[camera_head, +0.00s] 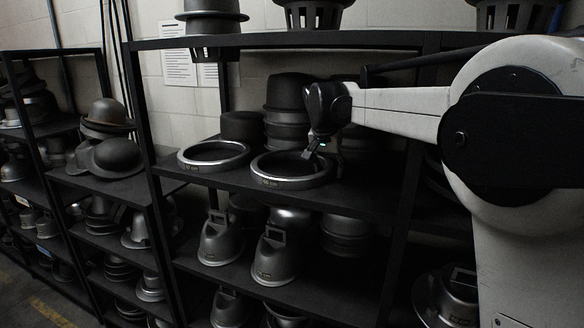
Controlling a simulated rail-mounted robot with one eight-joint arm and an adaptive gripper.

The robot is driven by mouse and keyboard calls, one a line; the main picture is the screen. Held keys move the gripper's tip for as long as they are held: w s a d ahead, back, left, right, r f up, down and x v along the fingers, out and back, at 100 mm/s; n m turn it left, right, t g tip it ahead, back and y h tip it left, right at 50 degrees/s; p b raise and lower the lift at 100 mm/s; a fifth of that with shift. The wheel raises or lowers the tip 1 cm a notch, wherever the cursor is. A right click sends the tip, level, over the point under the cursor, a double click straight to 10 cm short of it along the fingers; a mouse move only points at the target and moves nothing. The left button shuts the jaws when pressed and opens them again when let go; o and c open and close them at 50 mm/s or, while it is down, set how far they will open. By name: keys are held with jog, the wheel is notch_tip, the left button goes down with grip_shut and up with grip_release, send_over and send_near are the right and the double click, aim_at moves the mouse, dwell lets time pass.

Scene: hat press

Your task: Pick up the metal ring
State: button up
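Two metal rings lie flat on the middle shelf of the black rack. The left ring (212,168) has a bright rim and a small label on its front. The right ring (292,184) looks alike and sits nearer the rack's middle. My gripper (309,154) points down over the far right part of the right ring, with its fingertips close to the rim. I cannot tell whether they touch it or whether the fingers are apart. The left ring stands clear of my gripper.
Behind the rings stand a dark round block (241,127) and a stack of dark hat forms (287,100). The upper shelf (300,40) runs above my gripper. Metal hat molds (219,240) fill the shelf below. A rack post (408,200) stands to the right.

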jog(key=shift+c, duration=0.5)
grip_shut()
